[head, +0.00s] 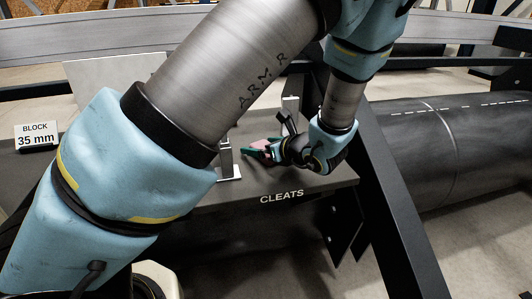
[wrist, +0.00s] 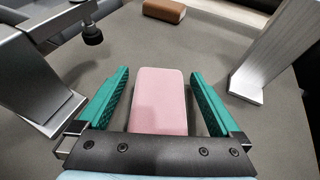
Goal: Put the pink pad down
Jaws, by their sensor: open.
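The pink pad (wrist: 159,102) lies flat on the grey table between the two green fingers of my gripper (wrist: 159,100). A gap shows on each side of it, so the fingers are open and apart from it. The near end of the pad is hidden behind the dark gripper body. In the head view a bit of the pink pad (head: 260,146) shows at my gripper (head: 257,152), low over the table marked CLEATS. My arm hides part of the table there.
In the wrist view a metal bracket with a black knob (wrist: 40,75) stands at left and a metal upright (wrist: 280,55) at right. A brown block (wrist: 164,11) lies beyond the pad. The table (head: 320,180) ends beside a dark slanted beam (head: 395,195).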

